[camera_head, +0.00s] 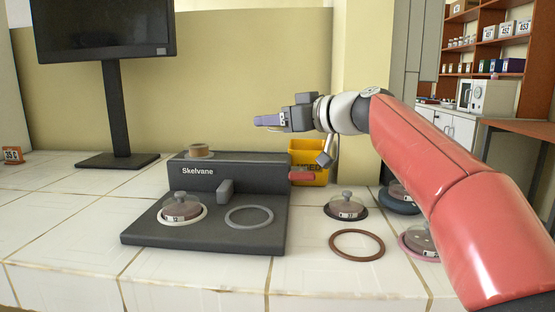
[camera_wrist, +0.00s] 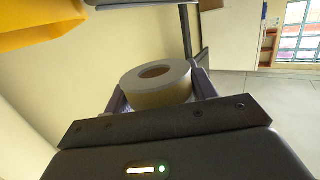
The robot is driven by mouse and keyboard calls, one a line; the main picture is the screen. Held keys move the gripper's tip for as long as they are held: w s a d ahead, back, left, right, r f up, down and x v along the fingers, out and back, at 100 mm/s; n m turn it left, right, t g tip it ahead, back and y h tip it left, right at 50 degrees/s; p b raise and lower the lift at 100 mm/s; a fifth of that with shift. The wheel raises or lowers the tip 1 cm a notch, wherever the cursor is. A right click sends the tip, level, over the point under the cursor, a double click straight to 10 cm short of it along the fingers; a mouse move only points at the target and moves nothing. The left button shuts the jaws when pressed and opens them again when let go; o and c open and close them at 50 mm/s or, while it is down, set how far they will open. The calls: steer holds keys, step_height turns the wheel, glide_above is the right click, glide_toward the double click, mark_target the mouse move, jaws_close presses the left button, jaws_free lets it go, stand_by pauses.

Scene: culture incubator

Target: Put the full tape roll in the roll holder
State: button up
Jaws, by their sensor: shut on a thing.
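My gripper (camera_wrist: 155,92) is shut on a pale tape roll (camera_wrist: 160,93), which sits between its two fingers with its round hole visible in the wrist view. In the head view my gripper (camera_head: 268,121) is raised in the air, above and to the right of the black Skelvane device (camera_head: 240,172). The held roll cannot be made out there. A brown tape roll (camera_head: 199,152) lies on the top left of the device. I cannot tell the roll holder's shape or whether it is under that roll.
A yellow bin (camera_head: 310,178) marked USED stands behind the device's right end. Lidded dishes (camera_head: 346,207) and a brown ring (camera_head: 357,245) lie to the right. A dish (camera_head: 182,208) and grey ring (camera_head: 249,217) are on the device.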

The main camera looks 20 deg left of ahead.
mark_target(277, 156)
steer(key=shift+f+b, duration=0.85)
steer(key=shift+f, duration=2)
steer(key=shift+f+b, duration=0.25)
steer(key=shift+b, duration=0.05)
steer(key=o, duration=1)
steer(key=shift+r, duration=0.1)
steer(key=shift+c, duration=0.2)
steer(key=shift+r+p, duration=0.15)
steer(key=shift+p, duration=0.55)
